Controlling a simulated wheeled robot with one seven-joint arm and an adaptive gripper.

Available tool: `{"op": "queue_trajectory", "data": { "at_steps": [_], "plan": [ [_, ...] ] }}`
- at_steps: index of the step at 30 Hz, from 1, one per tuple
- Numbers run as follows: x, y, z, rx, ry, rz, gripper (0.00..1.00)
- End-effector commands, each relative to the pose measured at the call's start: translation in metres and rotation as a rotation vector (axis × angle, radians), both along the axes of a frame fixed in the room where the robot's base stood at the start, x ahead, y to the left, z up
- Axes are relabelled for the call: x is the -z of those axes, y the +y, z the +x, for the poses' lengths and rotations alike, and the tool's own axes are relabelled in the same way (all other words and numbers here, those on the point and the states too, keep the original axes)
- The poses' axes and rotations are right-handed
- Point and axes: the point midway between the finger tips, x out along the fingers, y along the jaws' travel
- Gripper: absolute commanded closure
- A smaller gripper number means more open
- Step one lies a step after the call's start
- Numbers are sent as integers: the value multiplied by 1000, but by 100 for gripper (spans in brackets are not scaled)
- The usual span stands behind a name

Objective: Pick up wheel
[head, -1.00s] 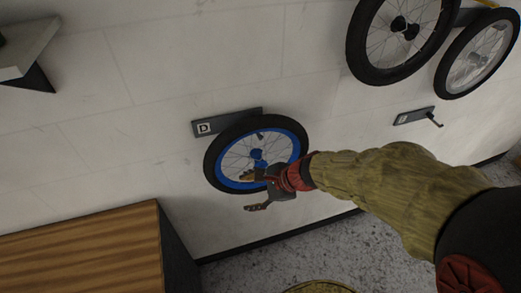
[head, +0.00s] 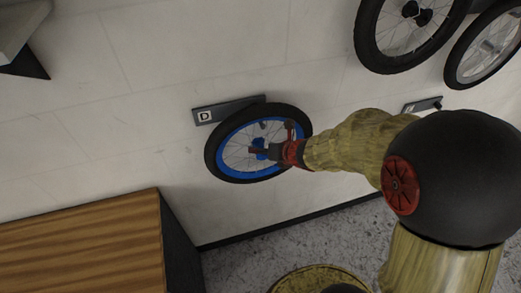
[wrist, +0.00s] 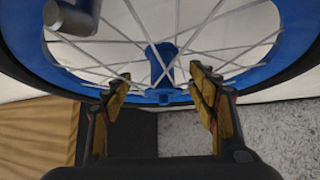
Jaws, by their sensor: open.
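The wheel (head: 222,171) has a black tire, a blue rim and a blue hub, and hangs on the wall at the bracket marked D (head: 228,110). In the wrist view the blue hub (wrist: 161,66) and spokes fill the upper part, with the blue rim (wrist: 290,50) at the side. My gripper (head: 268,141) is in front of the wheel, near its hub. In the wrist view my gripper (wrist: 160,105) is open, its yellow-padded fingers on either side below the hub. Nothing is between the fingertips that I can tell as held. Part of the wheel's right side is hidden by my gripper.
Two other wheels, one black-rimmed (head: 361,45) and one pale (head: 455,70), hang at the upper right. Another wall bracket (head: 422,104) is below them. A wooden-topped cabinet (head: 80,235) stands at the lower left. A grey shelf (head: 22,38) is at the upper left.

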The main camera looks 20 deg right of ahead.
Motion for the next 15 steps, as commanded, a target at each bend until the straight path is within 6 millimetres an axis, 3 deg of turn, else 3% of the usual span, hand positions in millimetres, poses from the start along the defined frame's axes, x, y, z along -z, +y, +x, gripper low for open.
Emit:
{"op": "queue_trajectory", "data": {
  "at_steps": [6,15],
  "plan": [
    [25,4,22,-2,2,0,41],
    [29,6,29,-1,0,-1,41]
  ]
}}
